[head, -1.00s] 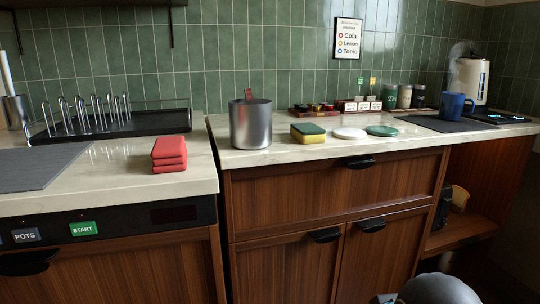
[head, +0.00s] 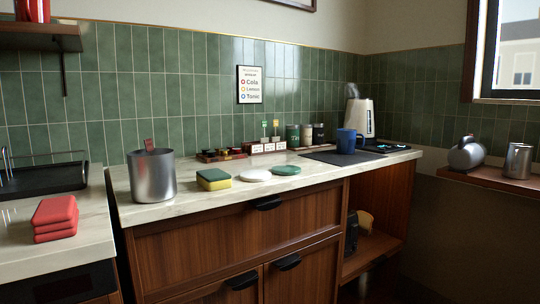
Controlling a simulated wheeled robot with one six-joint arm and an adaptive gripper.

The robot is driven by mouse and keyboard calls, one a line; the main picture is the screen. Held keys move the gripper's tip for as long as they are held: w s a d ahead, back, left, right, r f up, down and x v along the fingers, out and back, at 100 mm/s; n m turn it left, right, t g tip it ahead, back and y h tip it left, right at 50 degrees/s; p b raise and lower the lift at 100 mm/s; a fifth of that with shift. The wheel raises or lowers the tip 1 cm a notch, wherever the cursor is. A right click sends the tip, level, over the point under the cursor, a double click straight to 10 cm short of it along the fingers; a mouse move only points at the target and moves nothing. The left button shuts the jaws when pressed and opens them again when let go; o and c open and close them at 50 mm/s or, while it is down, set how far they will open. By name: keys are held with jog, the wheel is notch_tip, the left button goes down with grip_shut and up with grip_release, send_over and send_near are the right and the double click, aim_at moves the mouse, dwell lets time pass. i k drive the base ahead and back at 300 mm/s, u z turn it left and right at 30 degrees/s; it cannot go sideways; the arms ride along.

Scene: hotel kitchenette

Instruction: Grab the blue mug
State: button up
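The blue mug (head: 346,141) stands upright toward the right end of the counter. It is on or at the edge of a dark grey mat (head: 322,158), in front of the white kettle (head: 361,118). Its handle points right. My gripper is not in the head view now.
On the counter (head: 190,210) stand a metal canister (head: 152,180), a sponge (head: 213,180), a white disc (head: 255,176) and a green disc (head: 286,170). Red folded cloths (head: 56,217) lie at left. A wooden ledge (head: 490,180) at right holds metal pots. An open shelf (head: 372,250) is below.

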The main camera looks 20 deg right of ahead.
aim_at(346, 140)
jog(key=k, duration=0.55)
jog(key=z, duration=0.8)
jog(key=i, duration=1.3)
jog(key=z, duration=0.7)
